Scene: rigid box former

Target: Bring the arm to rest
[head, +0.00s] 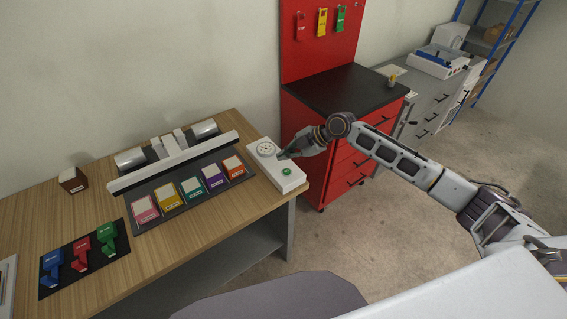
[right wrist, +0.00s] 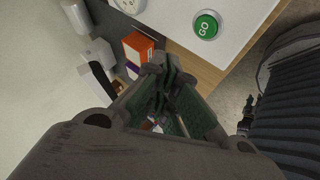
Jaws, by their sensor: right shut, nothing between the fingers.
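My right arm reaches in from the right in the head view. Its gripper (head: 286,155) is shut and empty, over the white control box (head: 277,177) at the table's right end. The box carries a round dial (head: 265,149) and a green button (head: 286,171). In the right wrist view the closed fingers (right wrist: 160,85) point toward the table, and the green GO button (right wrist: 206,25) shows just above and to the right of them. The fingers look apart from the button. My left gripper is not in view.
The box former (head: 175,160) with several coloured boxes stands left of the control box. Blue, red and green tagged items (head: 80,253) lie on a dark mat at the table's front left. A red cabinet (head: 340,120) stands behind the arm. Open floor lies right of the table.

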